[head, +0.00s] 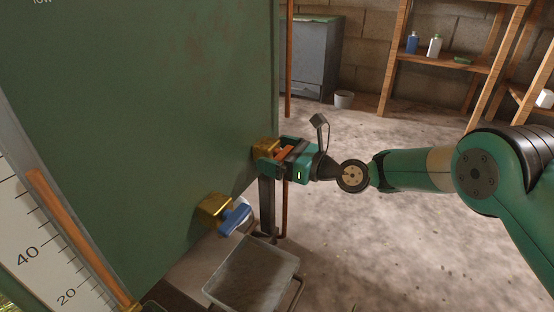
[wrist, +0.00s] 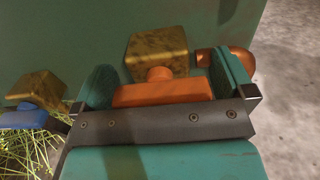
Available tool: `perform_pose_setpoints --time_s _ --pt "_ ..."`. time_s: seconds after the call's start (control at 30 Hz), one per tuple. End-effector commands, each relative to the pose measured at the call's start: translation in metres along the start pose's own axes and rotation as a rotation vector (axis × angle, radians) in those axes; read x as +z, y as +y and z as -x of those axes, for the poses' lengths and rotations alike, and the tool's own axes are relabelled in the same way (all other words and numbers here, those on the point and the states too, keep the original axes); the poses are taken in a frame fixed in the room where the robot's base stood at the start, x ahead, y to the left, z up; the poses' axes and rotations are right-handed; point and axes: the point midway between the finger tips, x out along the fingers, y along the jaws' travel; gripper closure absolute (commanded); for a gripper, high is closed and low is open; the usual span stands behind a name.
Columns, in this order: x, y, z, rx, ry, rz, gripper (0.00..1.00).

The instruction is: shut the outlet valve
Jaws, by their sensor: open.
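Two brass valves sit on the green tank (head: 150,110). The farther one has a brass body (head: 264,146) and an orange handle (head: 284,154). In the wrist view its brass body (wrist: 157,50) stands behind the orange handle (wrist: 160,93), which lies crosswise between my jaws. My gripper (head: 276,153) is open around this handle, with one finger at each end; I cannot tell whether they touch it. The nearer valve has a brass body (head: 213,208) and a blue handle (head: 235,217); it is outside my jaws, at left in the wrist view (wrist: 25,119). No label shows which is the outlet.
A grey metal container (head: 252,272) stands below the blue-handled valve. A gauge (head: 50,235) is at the left. An orange-brown fitting (wrist: 238,60) is close to my right finger in the wrist view.

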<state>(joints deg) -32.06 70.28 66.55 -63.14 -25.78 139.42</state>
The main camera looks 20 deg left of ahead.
Motion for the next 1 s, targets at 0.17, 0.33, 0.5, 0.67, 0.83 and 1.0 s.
perform_pose_setpoints --time_s 0.17,0.33,0.5,0.67,0.83,1.0 --pt "0.0004 0.0000 -0.0027 0.000 0.000 0.000 0.00" --pt "0.0005 0.0001 -0.0025 0.000 0.001 0.000 0.09" --pt "0.0004 0.0001 -0.0024 0.000 0.001 0.000 0.39" --pt "0.0006 0.0002 -0.0023 0.000 0.001 0.007 0.39" --pt "0.0017 0.0003 -0.0022 0.001 0.001 0.048 0.39" --pt "0.0025 0.0004 -0.0022 0.001 0.001 0.144 0.39"
